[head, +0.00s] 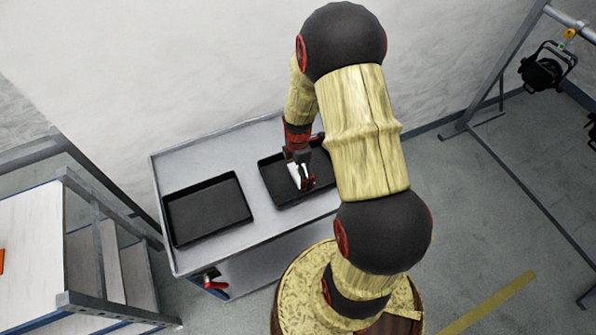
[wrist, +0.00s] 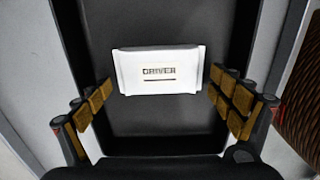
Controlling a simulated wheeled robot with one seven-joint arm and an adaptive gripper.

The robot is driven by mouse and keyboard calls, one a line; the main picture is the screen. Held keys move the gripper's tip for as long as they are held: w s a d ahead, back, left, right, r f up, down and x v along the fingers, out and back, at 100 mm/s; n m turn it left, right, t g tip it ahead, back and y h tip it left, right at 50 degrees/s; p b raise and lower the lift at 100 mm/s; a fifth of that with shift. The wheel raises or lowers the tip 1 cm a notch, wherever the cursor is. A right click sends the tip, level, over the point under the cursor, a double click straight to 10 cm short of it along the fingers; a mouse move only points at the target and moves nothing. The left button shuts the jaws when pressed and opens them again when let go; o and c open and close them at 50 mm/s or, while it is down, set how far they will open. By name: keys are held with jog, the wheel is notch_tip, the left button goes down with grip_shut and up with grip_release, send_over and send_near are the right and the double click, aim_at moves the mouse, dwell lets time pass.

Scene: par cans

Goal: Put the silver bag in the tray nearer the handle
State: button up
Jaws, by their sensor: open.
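The silver bag (wrist: 160,84) looks pale, almost white, with dark printed lettering. In the wrist view it lies flat over the dark floor of a tray (wrist: 160,128). In the head view the bag (head: 295,174) shows at the right tray (head: 282,194), partly hidden by my gripper (head: 305,181). My gripper (wrist: 160,92) is open, with one finger on each side of the bag and small gaps at its ends. The left tray (head: 207,210) is black and empty. I cannot make out a clear cart handle.
Both trays sit on a grey cart top (head: 245,160), with a bare strip between them. A red and black part (head: 212,284) shows low at the cart's front left. A shelf unit (head: 75,250) stands left; a wall is behind.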

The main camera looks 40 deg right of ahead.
notch_tip(320, 180, up, 12)
jog(key=p, duration=0.2)
notch_tip(320, 180, up, 8)
jog(key=m+t, duration=0.1)
jog(key=m, duration=0.2)
send_over(298, 174)
jog(key=a, duration=0.3)
jog(key=s+a+r+m+t, duration=0.2)
jog(key=s+a+r+m, duration=0.4)
jog(key=r, duration=0.4)
jog(key=s+a+r+m+t, duration=0.2)
jog(key=s+a+r+m, duration=0.4)
jog(key=a+r, duration=0.3)
jog(key=shift+s+r+t, duration=0.3)
jog(key=shift+s+r, duration=0.1)
jog(key=shift+s, duration=0.1)
jog(key=shift+a+f, duration=0.1)
